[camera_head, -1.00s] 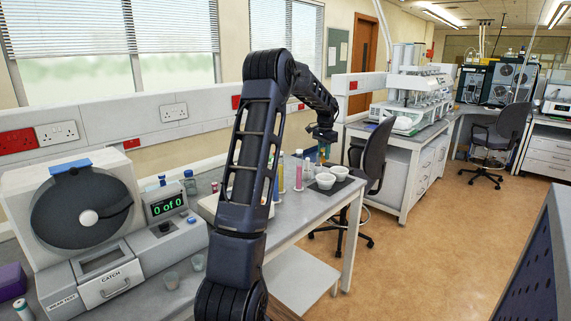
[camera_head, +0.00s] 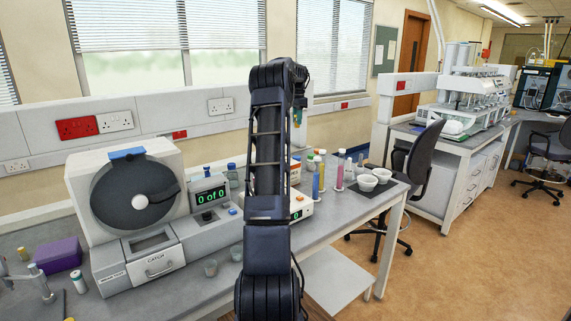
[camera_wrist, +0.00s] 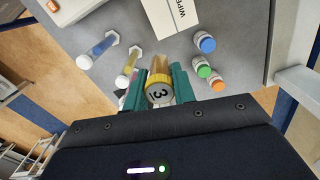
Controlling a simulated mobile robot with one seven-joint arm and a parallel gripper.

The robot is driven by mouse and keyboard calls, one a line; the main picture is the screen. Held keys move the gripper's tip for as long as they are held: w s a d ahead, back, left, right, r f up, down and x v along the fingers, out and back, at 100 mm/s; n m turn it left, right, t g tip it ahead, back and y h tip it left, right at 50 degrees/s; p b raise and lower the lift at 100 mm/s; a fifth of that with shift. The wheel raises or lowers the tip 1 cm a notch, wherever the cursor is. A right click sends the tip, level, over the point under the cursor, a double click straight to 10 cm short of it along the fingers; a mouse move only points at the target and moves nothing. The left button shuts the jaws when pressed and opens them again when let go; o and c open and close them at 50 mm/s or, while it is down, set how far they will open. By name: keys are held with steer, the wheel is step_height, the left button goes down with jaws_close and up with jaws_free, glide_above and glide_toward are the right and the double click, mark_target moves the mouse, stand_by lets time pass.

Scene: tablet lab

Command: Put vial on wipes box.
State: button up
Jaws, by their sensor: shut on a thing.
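A vial (camera_wrist: 159,92) with a yellow rim and a "3" on its grey cap is between the teal fingers of my gripper (camera_wrist: 160,70) in the wrist view. My gripper is shut on it. The white wipes box (camera_wrist: 180,17), with "WIPE" lettering, stands on the bench at the top of the wrist view, beyond the fingers and cut off by the frame. In the head view the arm hides most of my gripper, and I cannot make out the held vial or clearly identify the box there.
Vials with blue (camera_wrist: 207,44), green (camera_wrist: 203,71) and orange (camera_wrist: 217,85) caps stand right of my gripper. Two tubes (camera_wrist: 103,43) (camera_wrist: 126,74) with hexagonal bases are at left. White bowls (camera_head: 367,183) sit on a dark mat. A tablet counter (camera_head: 140,215) is at left.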

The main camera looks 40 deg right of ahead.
steer(key=w+a+r, duration=0.1)
steer(key=w+a, duration=0.3)
step_height(320, 180, down, 19)
steer(key=shift+w+d+f, duration=0.15)
steer(key=shift+f, duration=0.05)
stand_by(0.4)
steer(key=shift+f, duration=0.1)
steer(key=o, duration=1)
